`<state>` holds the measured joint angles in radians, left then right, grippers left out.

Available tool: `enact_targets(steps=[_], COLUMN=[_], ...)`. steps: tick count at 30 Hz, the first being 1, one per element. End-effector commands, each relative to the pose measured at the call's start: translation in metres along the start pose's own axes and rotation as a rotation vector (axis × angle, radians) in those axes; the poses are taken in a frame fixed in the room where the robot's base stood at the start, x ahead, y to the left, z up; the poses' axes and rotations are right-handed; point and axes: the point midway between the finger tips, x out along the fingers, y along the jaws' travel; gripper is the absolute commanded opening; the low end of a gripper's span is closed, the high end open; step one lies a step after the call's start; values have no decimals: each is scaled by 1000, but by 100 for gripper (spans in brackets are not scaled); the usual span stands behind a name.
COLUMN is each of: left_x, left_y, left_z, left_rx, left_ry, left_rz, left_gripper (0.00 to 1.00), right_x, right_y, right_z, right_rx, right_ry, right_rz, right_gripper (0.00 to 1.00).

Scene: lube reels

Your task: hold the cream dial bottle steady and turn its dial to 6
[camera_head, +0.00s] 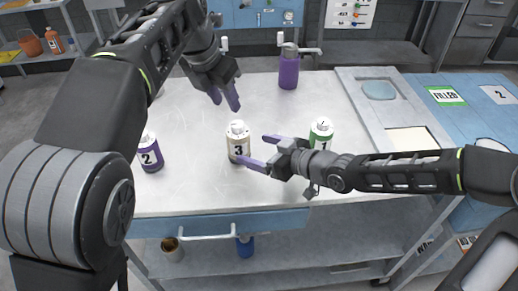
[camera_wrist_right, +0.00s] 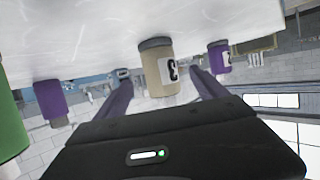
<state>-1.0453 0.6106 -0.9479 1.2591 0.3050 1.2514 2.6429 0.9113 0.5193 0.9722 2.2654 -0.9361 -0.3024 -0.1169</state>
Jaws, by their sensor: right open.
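The cream dial bottle (camera_head: 238,146), labelled 3, stands upright on the white table with its white dial cap (camera_head: 237,127) on top. My right gripper (camera_head: 257,151) is open, with its purple fingers near the bottle's right side. In the right wrist view the cream bottle (camera_wrist_right: 157,70) appears upside down between the two open fingers (camera_wrist_right: 160,95); I cannot tell whether they touch it. My left gripper (camera_head: 225,98) is above and behind the bottle, its purple fingers pointing down and apart from it. A gap shows between those fingers. The dial's reading is too small to make out.
A purple bottle (camera_head: 150,155) labelled 2 stands to the left, and a green bottle (camera_head: 321,134) labelled 1 to the right, behind my right arm. A purple pump bottle (camera_head: 288,70) stands at the back. A grey tray (camera_head: 355,100) lies at the table's right.

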Motion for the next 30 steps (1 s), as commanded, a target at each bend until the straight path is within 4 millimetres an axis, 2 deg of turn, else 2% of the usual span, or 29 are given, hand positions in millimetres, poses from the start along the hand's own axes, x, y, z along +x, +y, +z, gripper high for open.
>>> enact_targets(steps=[8, 14, 21, 25, 30], left_x=[0, 0, 0, 0, 0], left_y=[0, 0, 0, 0, 0], left_z=[0, 0, 0, 0, 0], left_rx=[0, 0, 0, 0, 0], left_ry=[0, 0, 0, 0, 0], left_rz=[0, 0, 0, 0, 0], left_gripper=[36, 36, 36, 36, 36], right_x=[8, 30, 64, 75, 79], right_y=[-1, -2, -1, 0, 0], right_z=[-1, -1, -1, -1, 0], right_rx=[2, 2, 3, 3, 3], right_ry=[3, 2, 3, 2, 1], right_rz=[-2, -3, -2, 0, 0], right_gripper=[82, 82, 82, 82, 82])
